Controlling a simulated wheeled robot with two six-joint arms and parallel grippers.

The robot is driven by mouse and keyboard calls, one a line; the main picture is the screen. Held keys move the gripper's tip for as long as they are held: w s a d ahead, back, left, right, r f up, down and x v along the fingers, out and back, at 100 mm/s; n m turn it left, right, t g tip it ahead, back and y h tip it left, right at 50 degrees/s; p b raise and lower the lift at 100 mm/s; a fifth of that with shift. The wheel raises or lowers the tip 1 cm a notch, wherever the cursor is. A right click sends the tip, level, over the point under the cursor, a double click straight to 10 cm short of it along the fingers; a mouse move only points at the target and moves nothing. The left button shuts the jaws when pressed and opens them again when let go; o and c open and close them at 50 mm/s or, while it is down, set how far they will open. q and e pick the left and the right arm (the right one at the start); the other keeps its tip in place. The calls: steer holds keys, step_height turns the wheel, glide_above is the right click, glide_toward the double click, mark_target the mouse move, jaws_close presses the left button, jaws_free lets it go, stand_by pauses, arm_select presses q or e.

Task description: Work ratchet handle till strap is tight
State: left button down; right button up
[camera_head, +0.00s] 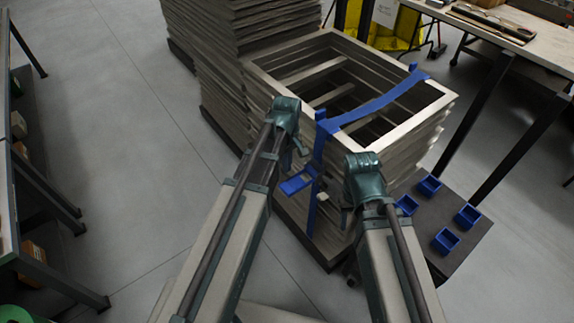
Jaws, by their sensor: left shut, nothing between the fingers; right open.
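A blue strap (381,99) runs across the top of a stack of grey frames (432,118) and down its near side. The strap dips slightly across the open top. A blue ratchet (298,182) sits on the strap at the near side, its handle sticking out to the left. My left gripper (301,150) is shut and empty, just above the ratchet and apart from it as far as I can tell. My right gripper (346,215) is open and empty, right of the strap's hanging part; its fingers are partly hidden by my wrist.
Taller stacks of grey frames (215,60) stand behind on the left. Several small blue bins (446,240) sit on a dark base (425,212) at right. A workbench (520,45) stands at upper right, shelving (40,262) at far left. The left floor is clear.

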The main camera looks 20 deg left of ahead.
mark_target(284, 192)
arm_select(q)
step_height(284, 192, down, 9)
steer(key=b, duration=0.8)
steer(key=shift+f, duration=0.15)
steer(key=shift+s+a+f+t+h+b, duration=0.1)
steer(key=shift+s+f+t+h+b, duration=0.1)
steer(key=shift+f+b, duration=0.25)
steer(key=shift+s+a+f+t+h+b, duration=0.1)
steer(key=shift+f+t+b, duration=0.15)
steer(key=shift+b, duration=0.25)
step_height(284, 192, down, 4)
steer(key=t+h+b, duration=0.1)
steer(key=t+b, duration=0.1)
steer(key=b, duration=0.3)
steer(key=shift+s+h, duration=0.15)
steer(key=shift+h, duration=0.25)
steer(key=shift+f+t+b, duration=0.25)
steer(key=shift+b, duration=0.15)
steer(key=b+x, duration=0.3)
steer(key=shift+f, duration=0.2)
